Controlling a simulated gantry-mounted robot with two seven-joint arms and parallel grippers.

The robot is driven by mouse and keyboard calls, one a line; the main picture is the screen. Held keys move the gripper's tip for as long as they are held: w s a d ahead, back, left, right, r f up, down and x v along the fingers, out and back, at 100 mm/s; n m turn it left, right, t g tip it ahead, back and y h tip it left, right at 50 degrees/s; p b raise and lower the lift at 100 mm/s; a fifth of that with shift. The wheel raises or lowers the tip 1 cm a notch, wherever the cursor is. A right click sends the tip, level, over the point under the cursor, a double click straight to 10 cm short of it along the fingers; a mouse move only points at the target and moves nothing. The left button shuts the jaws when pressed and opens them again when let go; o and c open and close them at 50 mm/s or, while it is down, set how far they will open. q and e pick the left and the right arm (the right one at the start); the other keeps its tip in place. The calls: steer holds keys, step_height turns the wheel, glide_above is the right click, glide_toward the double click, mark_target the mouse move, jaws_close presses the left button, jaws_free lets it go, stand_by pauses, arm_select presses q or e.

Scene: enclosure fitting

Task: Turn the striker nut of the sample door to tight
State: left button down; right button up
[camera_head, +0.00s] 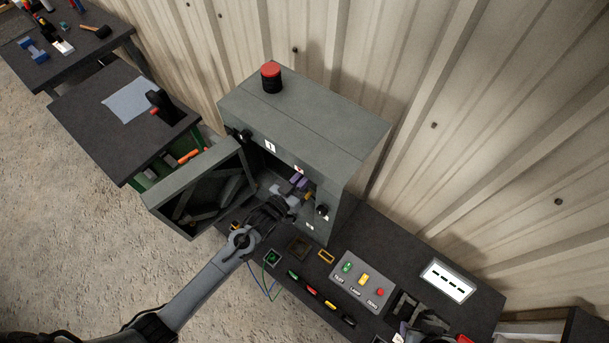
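A grey enclosure (305,120) stands on the dark bench. Its door (205,188) is swung open to the left. My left gripper (294,188) reaches into the opening by the right-hand frame, with purple at its tip. A small yellow-gold part (309,197) is right beside the fingertips; whether it is the striker nut, and whether the fingers touch it, I cannot tell. The finger gap is too small to make out. My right gripper (403,327) is partly in view at the bottom edge, low over the bench; its finger state is unclear.
A red-topped black cylinder (271,77) is on the enclosure roof. Black knobs (322,209) sit on its front frame. A button panel (362,281), coloured parts (312,290) and a white labelled plate (448,280) lie on the bench. A second table (120,115) stands behind the door.

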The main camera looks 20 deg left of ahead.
arm_select(q)
steer(key=shift+m, duration=0.6)
steer(key=c, duration=1.1)
jaws_free()
steer(key=b+v, duration=0.1)
steer(key=v, duration=0.9)
steer(key=shift+s+a+b, duration=0.1)
steer(key=shift+s+b, duration=0.3)
